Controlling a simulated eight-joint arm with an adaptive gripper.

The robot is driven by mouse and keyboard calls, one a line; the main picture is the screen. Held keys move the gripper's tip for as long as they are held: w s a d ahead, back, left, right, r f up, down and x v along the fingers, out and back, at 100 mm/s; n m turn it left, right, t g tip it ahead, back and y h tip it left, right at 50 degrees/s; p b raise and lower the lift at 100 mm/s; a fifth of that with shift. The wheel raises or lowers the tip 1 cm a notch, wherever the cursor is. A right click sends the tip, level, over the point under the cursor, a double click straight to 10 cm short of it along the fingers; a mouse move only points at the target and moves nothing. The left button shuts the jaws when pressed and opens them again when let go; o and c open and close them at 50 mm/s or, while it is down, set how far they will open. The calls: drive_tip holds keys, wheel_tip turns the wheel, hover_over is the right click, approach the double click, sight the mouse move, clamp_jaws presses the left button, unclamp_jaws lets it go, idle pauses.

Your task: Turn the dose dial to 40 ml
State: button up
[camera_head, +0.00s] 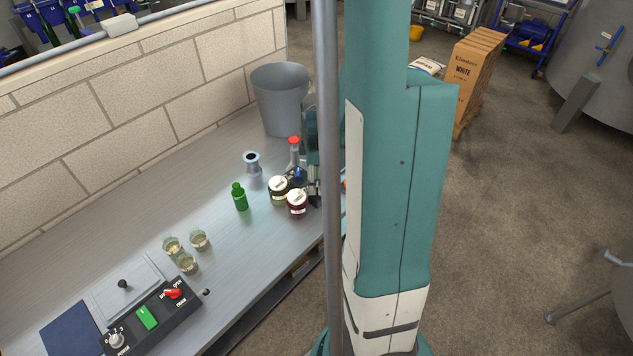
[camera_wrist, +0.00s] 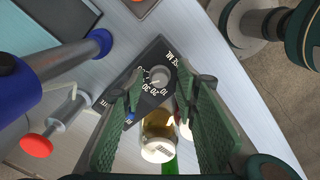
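The dose dial (camera_wrist: 159,76) is a round grey knob on a black panel (camera_wrist: 150,56) in the wrist view. White numbers ring it, with "DOSE ML" lettering beside it; I cannot read its pointer setting. My gripper (camera_wrist: 163,93) is open, its green-padded fingers on either side below the dial in the picture. A gap shows between the fingertips and the knob, and nothing is gripped. In the head view my arm hides the dial, and only part of my gripper's dark end shows beside the jars.
A red-knobbed device (camera_wrist: 36,146) and a blue cylinder are at left. A green bottle (camera_head: 240,198), glasses (camera_head: 188,264) and another control panel (camera_head: 150,318) stand along the bench.

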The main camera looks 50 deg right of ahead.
sight(317, 185)
drive_tip(key=shift+r, duration=0.1)
wheel_tip(317, 185, up, 12)
idle(1.0)
idle(0.4)
drive_tip(key=shift+a, duration=0.1)
drive_tip(key=w+a+r+m+t+h, duration=0.15)
drive_tip(key=a+r, duration=0.25)
drive_tip(key=a, duration=0.4)
drive_tip(key=a+r+m+t, duration=0.2)
drive_tip(key=a+r+m, duration=0.15)
drive_tip(key=a, duration=0.55)
drive_tip(key=s+a+r+m+t, duration=0.2)
drive_tip(key=a, duration=0.6)
drive_tip(key=s+a+r+m+t+y, duration=0.1)
drive_tip(key=s+a+r+m, duration=0.1)
drive_tip(key=a, duration=0.7)
drive_tip(key=shift+s+a+r+t, duration=0.3)
drive_tip(key=shift+s+r+t, duration=0.05)
drive_tip(key=shift+s+r, duration=0.4)
drive_tip(key=shift+y, duration=0.25)
drive_tip(key=shift+c, duration=0.3)
